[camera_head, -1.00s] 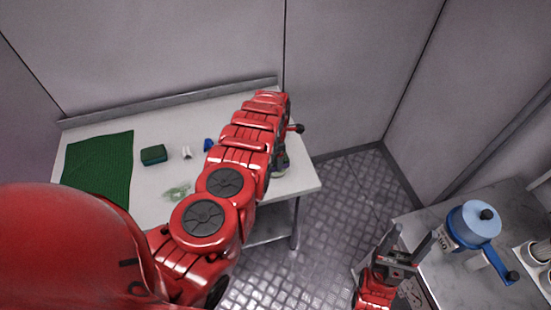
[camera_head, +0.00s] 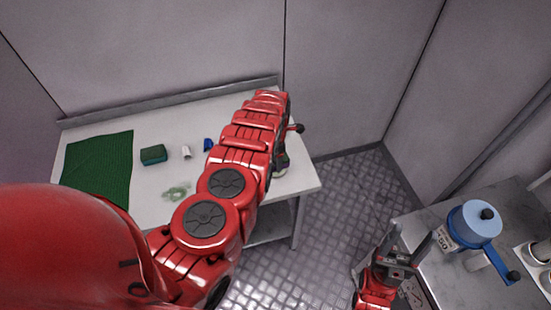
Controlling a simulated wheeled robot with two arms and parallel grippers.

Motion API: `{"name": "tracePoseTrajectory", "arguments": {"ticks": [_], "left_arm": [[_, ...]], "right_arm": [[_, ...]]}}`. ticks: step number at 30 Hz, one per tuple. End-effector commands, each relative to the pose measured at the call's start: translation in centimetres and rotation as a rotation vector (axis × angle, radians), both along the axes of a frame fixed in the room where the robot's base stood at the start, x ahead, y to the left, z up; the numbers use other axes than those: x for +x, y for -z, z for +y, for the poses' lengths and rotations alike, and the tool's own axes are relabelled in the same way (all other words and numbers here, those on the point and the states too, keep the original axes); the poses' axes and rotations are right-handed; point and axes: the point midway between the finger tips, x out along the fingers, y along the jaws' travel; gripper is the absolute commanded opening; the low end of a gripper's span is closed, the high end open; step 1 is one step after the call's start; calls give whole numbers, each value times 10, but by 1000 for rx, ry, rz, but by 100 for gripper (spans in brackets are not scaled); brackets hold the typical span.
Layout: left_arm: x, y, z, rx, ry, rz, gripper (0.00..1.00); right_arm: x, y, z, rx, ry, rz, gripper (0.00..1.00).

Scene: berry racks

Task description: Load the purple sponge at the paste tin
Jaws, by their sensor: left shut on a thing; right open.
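My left arm reaches over the pale table (camera_head: 150,200) and blocks much of its right part. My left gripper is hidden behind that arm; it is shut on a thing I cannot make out. A small dark round object (camera_head: 281,168) with a purplish tint shows partly past the arm's right edge, near the table's right end; I cannot tell whether it is the paste tin. No purple sponge can be clearly picked out. My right gripper (camera_head: 411,238) is open and empty, fingers pointing up, beside the grey counter at the lower right.
The table holds a green cloth (camera_head: 98,165), a dark green sponge (camera_head: 153,155), a small white item (camera_head: 186,152), a blue item (camera_head: 208,144) and a green smear (camera_head: 177,191). Tiled floor (camera_head: 330,215) lies between.

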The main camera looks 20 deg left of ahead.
Motion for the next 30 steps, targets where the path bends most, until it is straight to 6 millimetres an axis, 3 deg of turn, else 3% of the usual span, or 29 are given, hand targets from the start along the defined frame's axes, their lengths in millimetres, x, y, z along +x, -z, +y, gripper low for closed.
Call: {"name": "tracePoseTrajectory", "arguments": {"ticks": [13, 30], "left_arm": [[-1, -3, 0, 0, 0, 4, 29], [-1, -53, 0, -1, -1, 2, 29]], "right_arm": [[0, -3, 0, 0, 0, 0, 60], [0, -37, 0, 0, 0, 0, 60]]}}
